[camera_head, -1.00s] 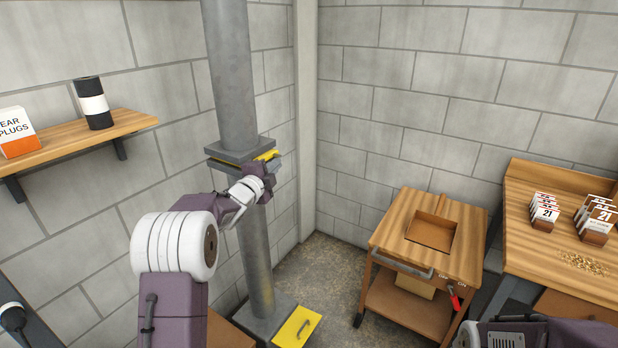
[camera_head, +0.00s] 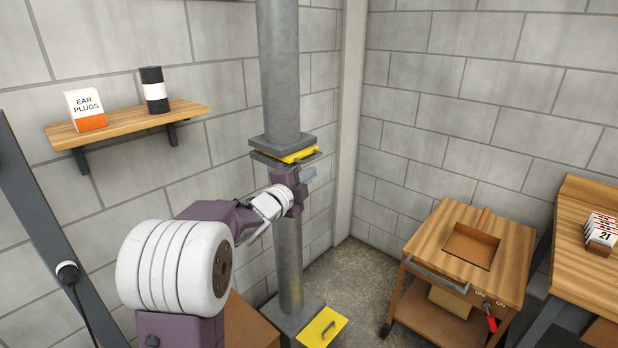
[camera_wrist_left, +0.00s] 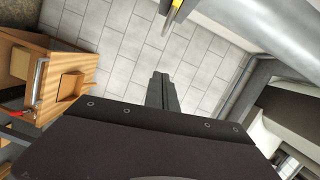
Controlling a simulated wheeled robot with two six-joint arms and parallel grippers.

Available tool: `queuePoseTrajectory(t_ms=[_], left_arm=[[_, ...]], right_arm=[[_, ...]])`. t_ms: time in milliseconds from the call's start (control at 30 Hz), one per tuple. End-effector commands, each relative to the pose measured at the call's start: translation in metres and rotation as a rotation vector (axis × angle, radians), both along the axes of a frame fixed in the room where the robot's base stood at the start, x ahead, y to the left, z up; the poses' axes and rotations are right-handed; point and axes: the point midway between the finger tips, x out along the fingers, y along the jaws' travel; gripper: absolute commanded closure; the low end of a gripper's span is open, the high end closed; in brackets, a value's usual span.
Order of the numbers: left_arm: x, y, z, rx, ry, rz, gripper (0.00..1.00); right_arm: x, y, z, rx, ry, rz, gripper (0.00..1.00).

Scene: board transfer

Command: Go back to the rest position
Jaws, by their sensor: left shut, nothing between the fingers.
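My left gripper (camera_head: 308,174) is shut and empty. It is in front of the grey vertical pipe (camera_head: 280,80), just below the pipe's flange joint. A yellow plate (camera_head: 300,154) with a dark handle sits in the gap between the flanges, a little above the gripper and apart from it. In the left wrist view the closed fingers (camera_wrist_left: 162,80) point at the block wall, and part of the yellow plate (camera_wrist_left: 179,8) shows at the top edge. My right gripper is not in view.
A second yellow plate (camera_head: 322,328) lies at the pipe's foot. A wooden cart (camera_head: 450,235) with a square recess stands at right, beside a bench (camera_head: 568,240) with number cards (camera_head: 601,234). A wall shelf (camera_head: 125,125) holds an ear plugs box (camera_head: 86,109) and a dark can (camera_head: 154,90).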

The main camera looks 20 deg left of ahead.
Motion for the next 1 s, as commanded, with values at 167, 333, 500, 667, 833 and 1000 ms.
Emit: queuePoseTrajectory(t_ms=[167, 333, 500, 667, 833, 1000], left_arm=[[0.000, 0.000, 0.000, -0.001, 0.001, 0.001, 1.00], [0.000, 0.000, 0.000, -0.001, 0.000, 0.001, 1.00], [0.001, -0.017, 0.013, 0.002, -0.007, -0.030, 1.00], [-0.025, -0.092, 0.020, -0.117, 0.130, -0.080, 1.00], [-0.101, -0.091, -0.097, -0.487, 0.606, 0.220, 1.00], [-0.213, -0.085, -0.188, -0.795, 0.999, 0.628, 1.00]], right_arm=[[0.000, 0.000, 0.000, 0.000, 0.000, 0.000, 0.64], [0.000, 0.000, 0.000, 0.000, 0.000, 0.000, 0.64], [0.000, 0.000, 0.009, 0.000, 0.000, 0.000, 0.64], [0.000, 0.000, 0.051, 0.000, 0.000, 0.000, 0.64], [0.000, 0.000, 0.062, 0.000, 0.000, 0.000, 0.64], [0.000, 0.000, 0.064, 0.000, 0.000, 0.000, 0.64]])
